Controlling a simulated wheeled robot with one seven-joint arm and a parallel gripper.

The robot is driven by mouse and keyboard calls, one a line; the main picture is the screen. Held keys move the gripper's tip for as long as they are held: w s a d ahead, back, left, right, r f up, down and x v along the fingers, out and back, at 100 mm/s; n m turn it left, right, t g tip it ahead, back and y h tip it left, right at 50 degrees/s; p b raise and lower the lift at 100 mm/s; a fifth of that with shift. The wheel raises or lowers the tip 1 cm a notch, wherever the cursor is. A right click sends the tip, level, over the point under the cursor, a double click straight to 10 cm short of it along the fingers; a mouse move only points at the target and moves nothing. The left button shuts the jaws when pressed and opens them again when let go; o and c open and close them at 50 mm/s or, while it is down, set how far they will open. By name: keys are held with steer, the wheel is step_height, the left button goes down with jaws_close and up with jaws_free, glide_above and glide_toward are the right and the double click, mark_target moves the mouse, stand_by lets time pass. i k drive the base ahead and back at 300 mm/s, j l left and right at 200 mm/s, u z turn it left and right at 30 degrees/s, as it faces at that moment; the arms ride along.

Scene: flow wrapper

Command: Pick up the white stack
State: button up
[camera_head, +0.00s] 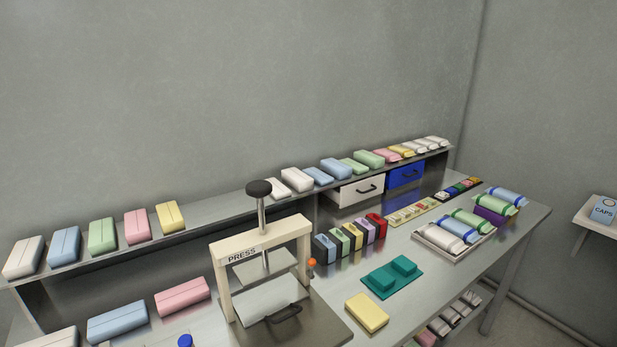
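Several white wrapped blocks are in view, and I cannot tell which one is the white stack. One white block (24,257) lies at the far left end of the upper shelf. Another white block (297,180) lies mid-shelf, beside a smaller white one (276,188). A white block (48,340) is cut off at the bottom left edge. A white roll-like pack (438,238) lies in the near end of a light tray (460,257) on the right of the table. My gripper is not in view.
A cream press (227,271) with a black knob stands in front of the shelf. Blue (117,323) and pink (182,297) blocks lie left of it. A yellow block (367,312) and teal fixture (392,277) lie to its right. Bare table separates the teal fixture and tray.

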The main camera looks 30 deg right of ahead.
mark_target(300, 181)
steer(key=i+l, duration=0.95)
steer(key=i+l+z, duration=0.05)
